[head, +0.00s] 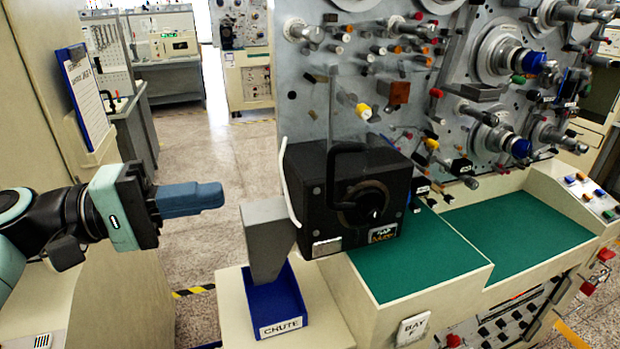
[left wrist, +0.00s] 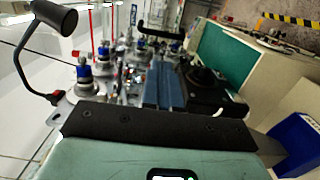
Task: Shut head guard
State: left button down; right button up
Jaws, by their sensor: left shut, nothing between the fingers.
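My right gripper is not in view.
A grey chute (head: 266,238) leads down to a blue tray (head: 283,320) marked CHUTE. Green mats (head: 415,258) lie on the machine's ledge. Pegs, knobs and spindles stick out of the grey panel (head: 305,98). Floor shows free between my gripper and the machine.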

pick_arm(q)
jog(key=p, duration=0.2)
send_near(331, 147)
jog(key=w+d+f, duration=0.2)
jog(key=d+f, duration=0.3)
jog(key=d, duration=0.1)
jog(key=shift+d+r, duration=0.1)
jog(key=shift+r, duration=0.05)
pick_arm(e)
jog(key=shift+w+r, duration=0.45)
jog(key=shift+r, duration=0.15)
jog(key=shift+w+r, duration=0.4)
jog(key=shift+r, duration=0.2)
pick_arm(q)
jog(key=shift+d, duration=0.1)
